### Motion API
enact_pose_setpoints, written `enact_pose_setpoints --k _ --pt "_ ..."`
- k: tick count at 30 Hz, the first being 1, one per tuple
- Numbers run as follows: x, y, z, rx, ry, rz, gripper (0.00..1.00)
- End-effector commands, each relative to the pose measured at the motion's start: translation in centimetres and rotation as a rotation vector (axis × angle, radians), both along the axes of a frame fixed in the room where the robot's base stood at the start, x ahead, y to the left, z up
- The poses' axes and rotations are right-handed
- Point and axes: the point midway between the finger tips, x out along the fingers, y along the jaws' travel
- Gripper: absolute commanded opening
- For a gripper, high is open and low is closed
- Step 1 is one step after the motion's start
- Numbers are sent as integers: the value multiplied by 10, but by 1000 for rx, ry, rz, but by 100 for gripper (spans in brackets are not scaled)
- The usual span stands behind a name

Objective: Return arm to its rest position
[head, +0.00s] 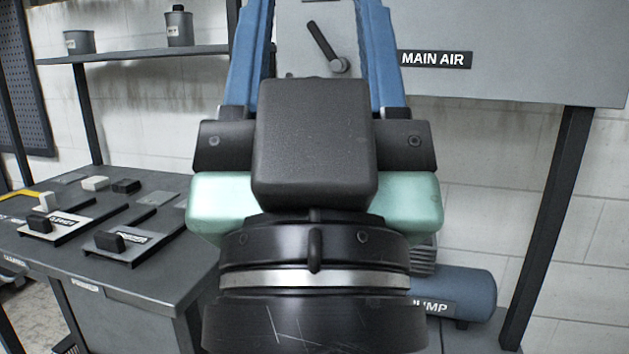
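My gripper (314,12) fills the middle of the view and points away from me. Its two blue fingers stand wide apart, with nothing between them that they touch. The fingertips run out of the top edge of the picture. A dark lever (326,46) on a round grey pivot shows through the gap between the fingers, on the grey panel (520,60) behind. The lever is tilted, its upper end to the left. I cannot tell how far the gripper is from the panel.
The panel bears a MAIN AIR label (435,60). A grey bench (150,275) at left holds several small labelled switch plates. Above it, a shelf (140,54) holds two dark containers. A blue pump tank (465,292) sits low at right, partly hidden by my gripper.

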Motion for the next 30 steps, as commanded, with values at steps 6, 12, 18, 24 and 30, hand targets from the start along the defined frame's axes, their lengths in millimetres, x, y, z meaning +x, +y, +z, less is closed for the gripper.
enact_pose_setpoints --k 6,12,18,24,30 --pt "0 0 88 0 1 1 55" --pt "0 0 151 1 1 2 55" --pt "0 1 213 0 1 3 55" --pt "0 1 257 0 1 3 55" --pt "0 1 269 0 1 3 55"
